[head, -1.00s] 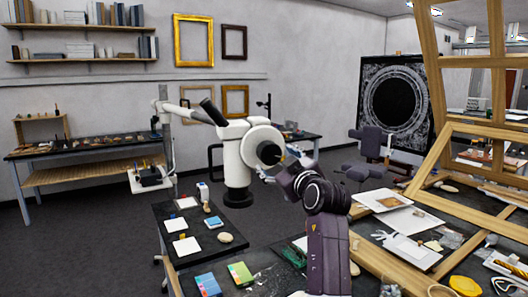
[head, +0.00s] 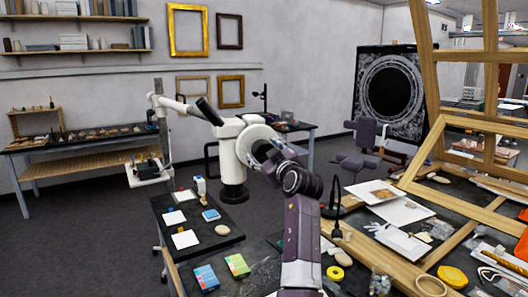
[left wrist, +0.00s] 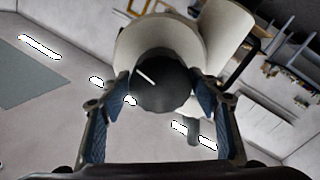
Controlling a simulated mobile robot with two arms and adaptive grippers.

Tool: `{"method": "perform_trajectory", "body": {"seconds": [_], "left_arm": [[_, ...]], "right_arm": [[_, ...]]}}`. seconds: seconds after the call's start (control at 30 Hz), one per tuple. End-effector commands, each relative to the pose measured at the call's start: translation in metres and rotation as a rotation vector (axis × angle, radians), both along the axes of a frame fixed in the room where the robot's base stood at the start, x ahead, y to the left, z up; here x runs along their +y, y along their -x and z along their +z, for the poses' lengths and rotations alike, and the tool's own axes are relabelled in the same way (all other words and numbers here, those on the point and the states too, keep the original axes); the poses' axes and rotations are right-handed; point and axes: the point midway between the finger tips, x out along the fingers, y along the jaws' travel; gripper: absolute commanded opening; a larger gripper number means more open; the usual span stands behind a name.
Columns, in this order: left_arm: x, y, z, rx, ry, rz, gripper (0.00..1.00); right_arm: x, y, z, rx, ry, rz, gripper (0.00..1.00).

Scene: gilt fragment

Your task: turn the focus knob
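The focus knob (left wrist: 165,85) is a dark round knob with a short white line on its face. It sits on the side of the white microscope (head: 230,155), in front of a pale round housing (left wrist: 150,35). My left gripper (left wrist: 159,92) is open, with one blue-padded finger on each side of the knob. A gap shows at the left finger; I cannot tell whether the right finger touches. In the head view my left gripper (head: 266,153) is at the housing and mostly hides the knob. My right gripper is not in view.
A black table (head: 168,227) with white cards, small boxes and a pale stone is below the microscope. At the right, a cluttered workbench (head: 355,243) carries wooden frames, papers and a black lamp (head: 337,205). Dark floor is free at the left.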

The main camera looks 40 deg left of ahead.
Motion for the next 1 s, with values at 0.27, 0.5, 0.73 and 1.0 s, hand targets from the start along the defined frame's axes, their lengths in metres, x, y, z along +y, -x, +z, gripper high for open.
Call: {"method": "perform_trajectory", "body": {"seconds": [0.27, 0.5, 0.73, 1.0], "left_arm": [[0.000, 0.000, 0.000, 0.000, 0.000, 0.001, 0.24], [0.000, 0.000, -0.001, 0.024, -0.013, 0.000, 0.24], [0.000, 0.000, -0.002, 0.127, -0.070, 0.002, 0.24], [0.000, -0.001, -0.001, 0.291, -0.161, 0.002, 0.24]], "right_arm": [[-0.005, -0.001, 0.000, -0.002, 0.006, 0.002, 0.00], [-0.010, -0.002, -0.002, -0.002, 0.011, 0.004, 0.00], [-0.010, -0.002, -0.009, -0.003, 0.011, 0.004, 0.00], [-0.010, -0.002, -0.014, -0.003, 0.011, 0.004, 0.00]]}}
